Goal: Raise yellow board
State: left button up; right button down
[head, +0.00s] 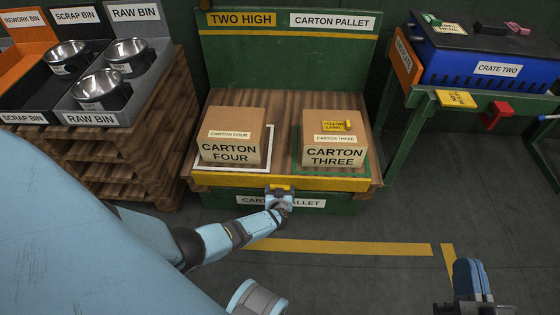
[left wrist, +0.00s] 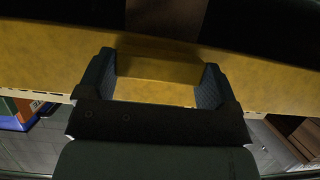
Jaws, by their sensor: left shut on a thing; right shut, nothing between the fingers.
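The yellow board (head: 330,183) runs along the front edge of the wooden carton pallet (head: 283,165), below the two cartons. My left gripper (head: 279,189) is at the middle of the board's front. In the left wrist view the yellow board (left wrist: 45,60) crosses the picture, and the two fingers of my left gripper (left wrist: 157,70) are shut on a yellow part of it between them. My right gripper (head: 462,308) is low at the bottom right, partly cut off by the picture edge, shut and away from the board.
Carton four (head: 232,135) and carton three (head: 335,138) stand on the pallet behind the board. Metal bowls sit in the raw bin (head: 88,118) at the left. A blue crate (head: 490,60) stands on a green table at the right. The floor (head: 390,215) in front is clear.

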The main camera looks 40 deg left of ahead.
pick_arm(q)
jog(key=shift+s+d+r, duration=0.1)
jog(key=shift+d+r, duration=0.05)
jog(key=shift+r, duration=0.2)
pick_arm(e)
jog(key=shift+d+r+t, duration=0.1)
jog(key=shift+r+t, duration=0.3)
jog(key=shift+r, duration=0.55)
pick_arm(q)
jog(key=o, duration=1.1)
jog(key=shift+s, duration=0.1)
jog(key=shift+r, duration=0.1)
pick_arm(e)
jog(key=shift+s, duration=0.15)
pick_arm(q)
jog(key=shift+p, duration=0.35)
pick_arm(e)
jog(key=shift+r, duration=0.1)
